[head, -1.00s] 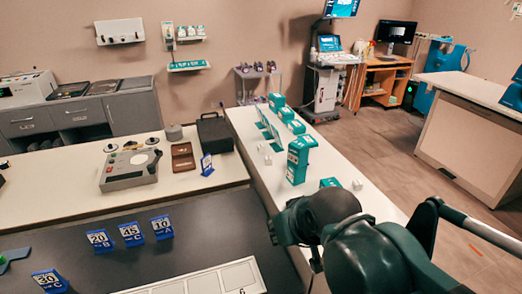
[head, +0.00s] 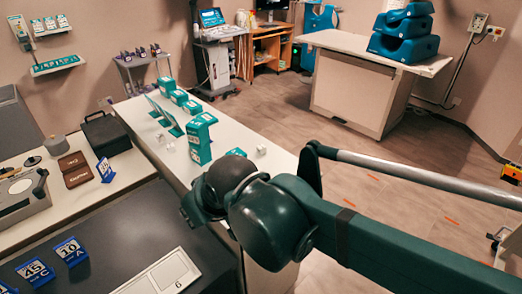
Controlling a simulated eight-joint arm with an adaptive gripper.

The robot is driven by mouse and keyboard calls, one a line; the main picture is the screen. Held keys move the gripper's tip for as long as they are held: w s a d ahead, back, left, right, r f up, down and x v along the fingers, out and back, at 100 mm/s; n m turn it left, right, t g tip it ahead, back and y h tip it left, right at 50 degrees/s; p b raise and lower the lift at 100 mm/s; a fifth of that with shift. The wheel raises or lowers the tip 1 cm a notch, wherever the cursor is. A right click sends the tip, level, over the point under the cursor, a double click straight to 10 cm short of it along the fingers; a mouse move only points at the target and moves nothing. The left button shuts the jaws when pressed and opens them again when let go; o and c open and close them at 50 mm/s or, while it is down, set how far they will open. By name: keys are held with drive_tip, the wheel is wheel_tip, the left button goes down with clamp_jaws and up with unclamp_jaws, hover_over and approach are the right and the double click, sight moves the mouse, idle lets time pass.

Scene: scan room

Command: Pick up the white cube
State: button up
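A small white cube (head: 261,150) sits on the white counter near its right edge, to the right of the tall teal-and-white box. Two more small whitish cubes, one nearer (head: 170,147) and one farther (head: 159,137), lie on the left part of the same counter. I cannot tell from the picture which one is meant. My dark green arm reaches in from the lower right, and its rounded joints stand in front of the near end of the counter. My gripper's fingers do not show.
The white counter (head: 228,136) also carries the tall teal box (head: 200,140), several smaller teal boxes and leaning teal panels. A dark case (head: 106,134) and brown trays stand on the left worktop. Blue number signs (head: 70,250) stand on the dark surface in front.

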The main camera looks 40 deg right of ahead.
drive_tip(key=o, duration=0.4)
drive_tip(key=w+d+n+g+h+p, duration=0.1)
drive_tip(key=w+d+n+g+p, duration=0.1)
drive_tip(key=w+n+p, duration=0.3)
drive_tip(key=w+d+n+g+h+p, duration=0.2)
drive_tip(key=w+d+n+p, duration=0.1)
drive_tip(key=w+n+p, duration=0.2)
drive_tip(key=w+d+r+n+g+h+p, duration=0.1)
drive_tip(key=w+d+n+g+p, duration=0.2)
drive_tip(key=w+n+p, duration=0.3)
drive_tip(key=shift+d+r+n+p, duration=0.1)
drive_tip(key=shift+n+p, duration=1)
drive_tip(key=shift+p, duration=1.2)
